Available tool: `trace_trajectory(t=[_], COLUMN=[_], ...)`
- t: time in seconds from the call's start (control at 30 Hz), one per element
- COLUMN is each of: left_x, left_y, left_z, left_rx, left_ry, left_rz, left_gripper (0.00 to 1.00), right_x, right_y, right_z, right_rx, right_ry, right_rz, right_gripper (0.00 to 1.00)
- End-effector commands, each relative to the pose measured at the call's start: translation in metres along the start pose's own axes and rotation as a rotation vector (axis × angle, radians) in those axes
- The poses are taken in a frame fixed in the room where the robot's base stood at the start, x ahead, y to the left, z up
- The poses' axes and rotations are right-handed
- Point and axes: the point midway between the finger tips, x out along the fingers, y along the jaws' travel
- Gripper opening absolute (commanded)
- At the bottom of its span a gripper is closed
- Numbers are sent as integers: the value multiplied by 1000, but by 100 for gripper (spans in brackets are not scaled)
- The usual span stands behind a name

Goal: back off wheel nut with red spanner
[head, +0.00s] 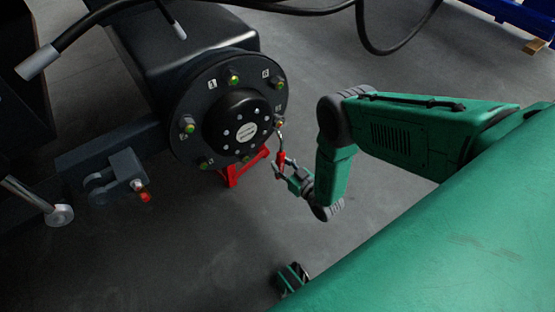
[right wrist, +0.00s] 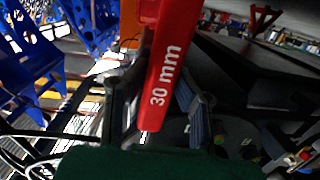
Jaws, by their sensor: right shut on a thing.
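The black wheel hub (head: 237,92) carries several nuts with green and yellow marks around its flange. The red spanner (head: 281,158) stands nearly upright at the hub's right side. Its upper end is at the right-hand wheel nut (head: 279,124); I cannot tell whether it is seated on it. My right gripper (head: 286,168) is shut on the spanner's red handle, below and right of that nut. In the right wrist view the handle (right wrist: 163,75), marked "30 mm", runs between the two fingers (right wrist: 158,100). The spanner's jaw is hidden there.
A red stand (head: 240,169) is under the hub. Black hoses (head: 365,30) hang above it. A grey bracket with a red-tipped fitting (head: 122,174) is at lower left. Blue racking (right wrist: 92,25) shows in the right wrist view. The floor (head: 190,245) below the hub is clear.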

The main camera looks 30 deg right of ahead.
Motion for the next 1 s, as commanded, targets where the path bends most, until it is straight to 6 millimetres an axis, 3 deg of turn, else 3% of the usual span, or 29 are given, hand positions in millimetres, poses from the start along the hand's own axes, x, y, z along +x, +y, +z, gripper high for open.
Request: trace_trajectory(t=[0.23, 0.73, 1.0], left_x=[0, 0, -2], left_y=[0, 0, 0], left_z=[0, 0, 0], left_rx=[0, 0, 0], left_ry=[0, 0, 0], left_rz=[0, 0, 0], left_gripper=[40, 40, 40], right_x=[0, 0, -2], right_y=[18, 24, 41], right_z=[-2, -3, -7], right_rx=[-99, -136, -241], right_ry=[-2, -2, -6], right_rz=[14, 16, 28], right_gripper=[0, 0, 0])
